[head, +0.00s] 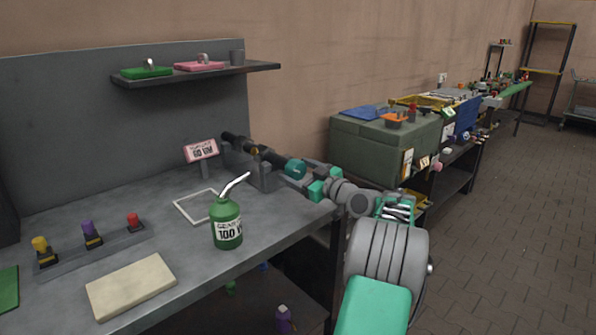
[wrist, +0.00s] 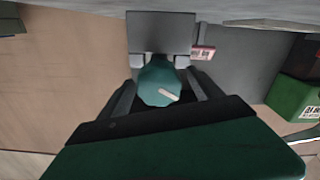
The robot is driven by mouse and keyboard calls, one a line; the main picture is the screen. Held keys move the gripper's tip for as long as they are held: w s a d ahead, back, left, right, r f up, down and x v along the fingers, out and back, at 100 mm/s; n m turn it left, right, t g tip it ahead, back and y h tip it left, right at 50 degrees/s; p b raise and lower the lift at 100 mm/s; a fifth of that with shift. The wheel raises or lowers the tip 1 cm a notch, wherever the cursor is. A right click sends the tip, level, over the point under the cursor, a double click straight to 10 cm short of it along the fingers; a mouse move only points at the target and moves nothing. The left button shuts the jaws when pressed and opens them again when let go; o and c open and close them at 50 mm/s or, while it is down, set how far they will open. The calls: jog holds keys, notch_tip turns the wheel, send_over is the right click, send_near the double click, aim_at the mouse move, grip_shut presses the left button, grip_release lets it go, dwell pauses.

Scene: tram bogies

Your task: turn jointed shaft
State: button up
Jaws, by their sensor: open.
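The jointed shaft (head: 272,158) lies in a grey bracket (head: 263,178) at the back right of the workbench. It has a black far section, a brass-coloured joint and a teal end piece (head: 295,168) facing my arm. In the wrist view the teal end (wrist: 157,82), with a pale stripe on its face, sits between the two fingers of my gripper (wrist: 160,62). The fingers are open, one on each side of it. I cannot tell whether either finger touches it. Behind it is a grey block (wrist: 160,30).
A green oil can (head: 227,222) with a long spout stands in front of the bracket. A pink sign (head: 201,150) stands behind it. A shelf (head: 195,74) hangs above the bench (head: 190,260).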

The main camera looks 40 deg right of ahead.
jog(key=shift+w, duration=0.2)
jog(key=shift+c, duration=0.5)
jog(key=shift+d, duration=0.15)
jog(key=c, duration=1.3)
jog(key=shift+m, duration=0.4)
